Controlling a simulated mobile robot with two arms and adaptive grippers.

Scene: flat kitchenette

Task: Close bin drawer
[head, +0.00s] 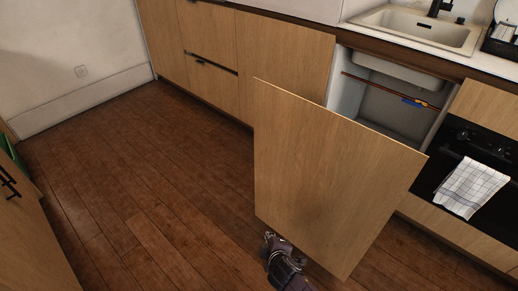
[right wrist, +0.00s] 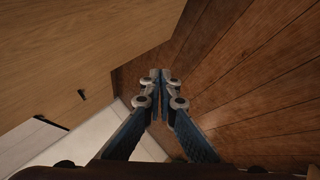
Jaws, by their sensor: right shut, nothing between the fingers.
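The bin drawer's tall plain wooden front (head: 325,180) stands out from the counter under the sink, at right of centre in the head view. Any bins behind it are hidden by this front. My right gripper (head: 269,238) is at the lower left edge of the front, low over the floor; I cannot tell whether it touches the panel. In the right wrist view its fingers (right wrist: 160,76) are together and empty. My left gripper is not in view.
The open cabinet (head: 385,95) under the sink (head: 420,30) shows a pipe. An oven (head: 465,165) with a checked towel (head: 472,187) is at right. Closed wooden drawers (head: 210,85) stand at the back. The wooden floor (head: 140,160) at left is clear. Another cabinet (head: 30,235) is at far left.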

